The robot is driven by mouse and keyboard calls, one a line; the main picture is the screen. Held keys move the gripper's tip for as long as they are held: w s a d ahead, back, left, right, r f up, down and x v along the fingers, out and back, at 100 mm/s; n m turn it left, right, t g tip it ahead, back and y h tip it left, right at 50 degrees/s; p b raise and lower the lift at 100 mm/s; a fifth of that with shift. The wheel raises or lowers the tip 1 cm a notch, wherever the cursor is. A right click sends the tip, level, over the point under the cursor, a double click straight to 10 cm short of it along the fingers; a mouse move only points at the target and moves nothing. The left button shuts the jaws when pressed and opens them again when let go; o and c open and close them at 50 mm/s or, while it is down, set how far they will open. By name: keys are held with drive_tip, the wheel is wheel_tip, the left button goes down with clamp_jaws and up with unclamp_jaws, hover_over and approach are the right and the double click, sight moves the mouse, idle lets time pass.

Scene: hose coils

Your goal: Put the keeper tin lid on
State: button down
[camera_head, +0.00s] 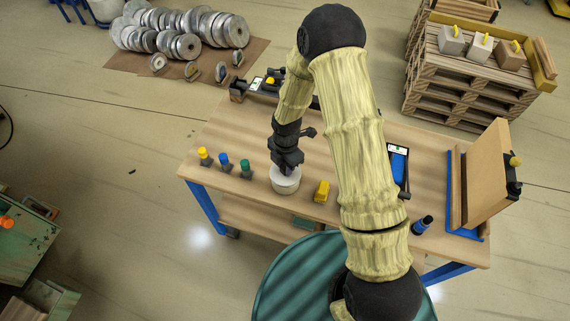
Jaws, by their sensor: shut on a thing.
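The keeper tin (285,187) is a short, round, pale grey tin standing upright near the front edge of the wooden table. My gripper (287,171) points down right over the tin. It is shut on the keeper tin lid, which is mostly hidden by the dark fingers at the tin's top. I cannot tell whether the lid touches the rim or sits a little above it.
Yellow (204,155), blue (225,160) and green (246,166) capped pieces stand left of the tin on the table (215,137). A yellow block (322,191) is close on its right. A dark blue cylinder (422,225) and an upright board (487,172) stand farther right.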

drive_tip(key=shift+f+b, duration=0.7)
drive_tip(key=shift+f, duration=0.25)
idle(0.4)
idle(0.4)
drive_tip(key=c, duration=1.1)
unclamp_jaws()
drive_tip(key=shift+o, duration=0.2)
wheel_tip(320, 180, up, 18)
drive_tip(key=b, duration=0.2)
drive_tip(key=shift+w+d+f, duration=0.2)
drive_tip(key=shift+d+f, duration=0.05)
